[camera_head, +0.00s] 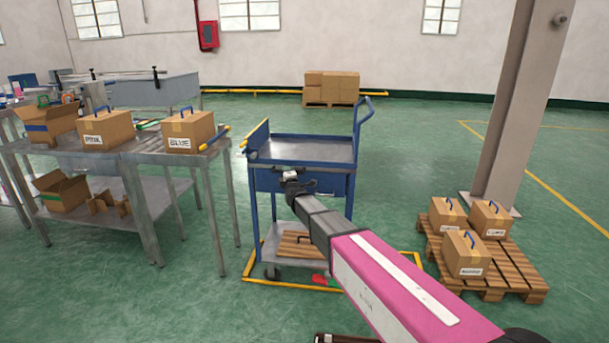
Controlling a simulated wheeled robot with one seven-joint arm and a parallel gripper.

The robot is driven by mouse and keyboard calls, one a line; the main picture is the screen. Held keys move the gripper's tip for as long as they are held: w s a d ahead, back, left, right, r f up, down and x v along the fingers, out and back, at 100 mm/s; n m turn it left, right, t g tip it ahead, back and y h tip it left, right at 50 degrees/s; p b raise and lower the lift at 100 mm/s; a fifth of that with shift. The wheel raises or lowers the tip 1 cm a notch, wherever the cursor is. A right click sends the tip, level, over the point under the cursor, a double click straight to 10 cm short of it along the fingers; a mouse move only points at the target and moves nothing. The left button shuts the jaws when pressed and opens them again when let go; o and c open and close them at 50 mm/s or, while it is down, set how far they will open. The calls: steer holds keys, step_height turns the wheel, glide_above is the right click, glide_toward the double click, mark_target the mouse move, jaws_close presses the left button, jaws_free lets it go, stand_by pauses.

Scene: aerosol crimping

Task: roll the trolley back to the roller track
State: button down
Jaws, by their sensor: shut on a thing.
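The blue trolley (304,149) stands upright in the middle, with an open top tray, a blue drawer-like panel below it and a lower shelf. A raised push handle is at its right. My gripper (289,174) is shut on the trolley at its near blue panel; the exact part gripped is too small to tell. My arm hides part of the trolley's front and lower shelf. A steel bench (146,158) stands close on the left, bearing labelled cartons (189,132). Whether its top is the roller track I cannot tell.
Yellow floor lines (247,262) surround the trolley's base. A wooden pallet (516,272) with several cartons is at the right, beside a column (519,100). Another pallet (330,104) stands by the back wall. Green floor is free behind and right of the trolley.

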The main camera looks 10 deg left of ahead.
steer(key=a, duration=0.7)
steer(key=shift+a, duration=0.2)
steer(key=c, duration=1.1)
jaws_free()
steer(key=v, duration=1)
steer(key=shift+s+f, duration=0.1)
steer(key=shift+s, duration=0.2)
